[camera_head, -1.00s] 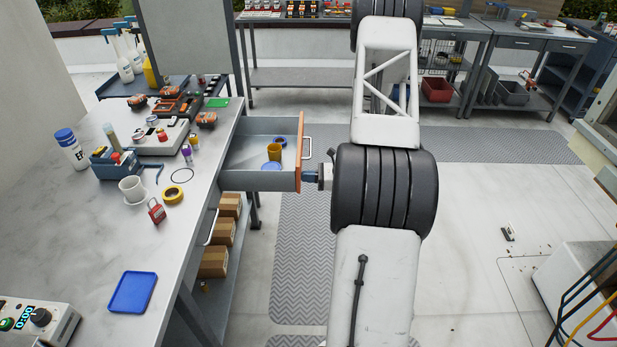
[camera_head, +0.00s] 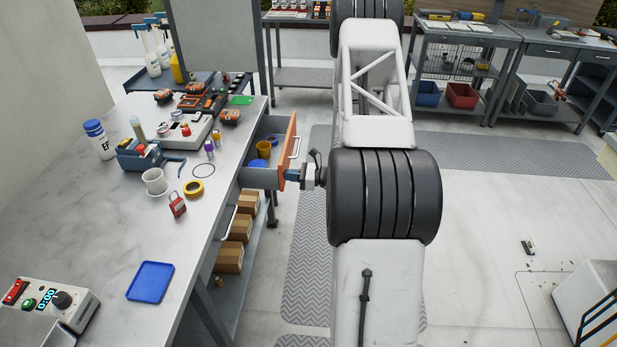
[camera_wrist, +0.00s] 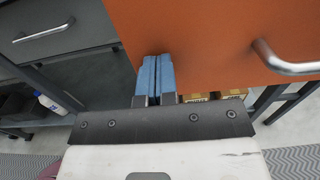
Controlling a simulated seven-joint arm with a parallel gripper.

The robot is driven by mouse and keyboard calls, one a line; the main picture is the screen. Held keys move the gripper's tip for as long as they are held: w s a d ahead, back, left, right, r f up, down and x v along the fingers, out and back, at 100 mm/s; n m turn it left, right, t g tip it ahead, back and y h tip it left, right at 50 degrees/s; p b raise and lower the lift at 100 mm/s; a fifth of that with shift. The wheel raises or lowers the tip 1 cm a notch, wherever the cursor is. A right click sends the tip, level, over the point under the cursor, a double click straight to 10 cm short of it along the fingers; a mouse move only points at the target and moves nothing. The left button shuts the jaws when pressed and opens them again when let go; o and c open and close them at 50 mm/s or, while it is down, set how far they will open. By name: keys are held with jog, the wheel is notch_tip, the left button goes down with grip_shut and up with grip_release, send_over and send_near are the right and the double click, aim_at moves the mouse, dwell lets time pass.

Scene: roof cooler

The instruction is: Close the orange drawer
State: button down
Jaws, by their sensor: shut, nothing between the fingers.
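The orange drawer (camera_head: 289,155) is under the marble-topped workbench and stands partly open, pulled out to the right. My gripper (camera_head: 294,175) is shut and empty, at the lower near end of the drawer front. In the wrist view its blue fingertips (camera_wrist: 156,62) lie together against or just before the orange front, left of the handle.
The workbench top (camera_head: 100,215) holds a white mug (camera_head: 154,181), yellow tape (camera_head: 194,188), a red padlock (camera_head: 177,206) and a blue tray (camera_head: 150,282). Cardboard boxes (camera_head: 236,229) sit on the shelf below. The floor to the right (camera_head: 480,230) is mostly clear.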

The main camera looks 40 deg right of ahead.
aim_at(246, 172)
jog(key=x, duration=1.6)
jog(key=shift+w+a, duration=0.3)
jog(key=shift+w, duration=0.1)
jog(key=v, duration=1.5)
jog(key=shift+a, duration=0.1)
